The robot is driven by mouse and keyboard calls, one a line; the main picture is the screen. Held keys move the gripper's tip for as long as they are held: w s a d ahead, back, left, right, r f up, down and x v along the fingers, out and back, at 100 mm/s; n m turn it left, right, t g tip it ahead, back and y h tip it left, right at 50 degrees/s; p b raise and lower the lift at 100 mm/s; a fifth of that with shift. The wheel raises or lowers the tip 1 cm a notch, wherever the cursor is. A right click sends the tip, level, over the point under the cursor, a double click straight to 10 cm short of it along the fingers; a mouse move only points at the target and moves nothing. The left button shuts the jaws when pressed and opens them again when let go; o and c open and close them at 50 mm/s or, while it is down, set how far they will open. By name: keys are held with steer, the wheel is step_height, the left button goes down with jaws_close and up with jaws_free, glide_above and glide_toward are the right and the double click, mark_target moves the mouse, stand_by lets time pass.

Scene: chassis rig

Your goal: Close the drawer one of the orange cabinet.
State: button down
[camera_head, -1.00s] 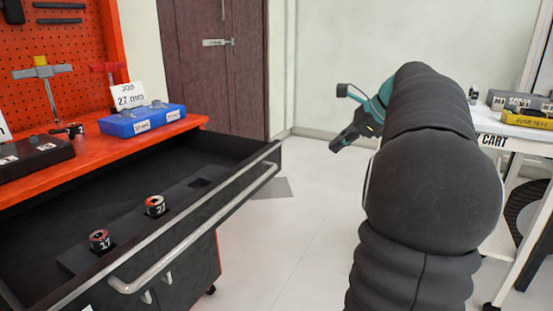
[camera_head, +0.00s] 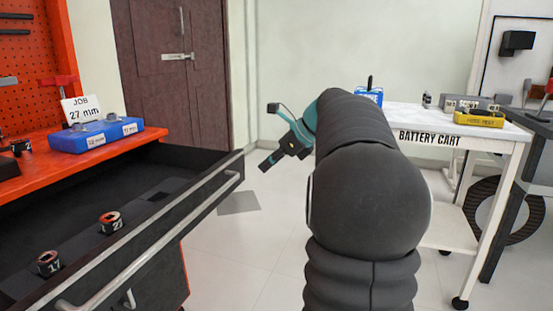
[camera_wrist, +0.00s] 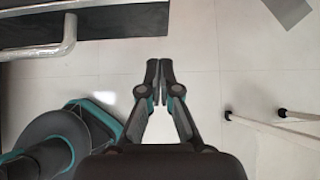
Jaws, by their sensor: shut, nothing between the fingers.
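The orange cabinet (camera_head: 108,144) stands at the left in the head view. Its black top drawer (camera_head: 150,222) is pulled far out and holds two sockets, marked 17 (camera_head: 48,263) and 21 (camera_head: 111,222). A grey bar handle (camera_head: 172,242) runs along its front, and part of it shows at the upper left of the wrist view (camera_wrist: 68,40). My gripper (camera_head: 268,163) is shut and empty, over the floor to the right of the drawer and apart from the handle. In the wrist view its fingertips (camera_wrist: 159,101) are together above bare floor.
A blue bin (camera_head: 97,133) and a "27 mm" job card (camera_head: 82,111) are on the cabinet top. A white battery cart (camera_head: 440,125) stands at the right, with a yellow box (camera_head: 478,119) on it. Pale floor lies open between cabinet and cart.

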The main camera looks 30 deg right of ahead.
steer(key=shift+w+a+f, duration=0.1)
steer(key=shift+w+a, duration=0.55)
steer(key=shift+w, duration=0.25)
steer(key=shift+w+a+f, duration=0.1)
steer(key=shift+w+a, duration=0.5)
steer(key=shift+w, duration=0.25)
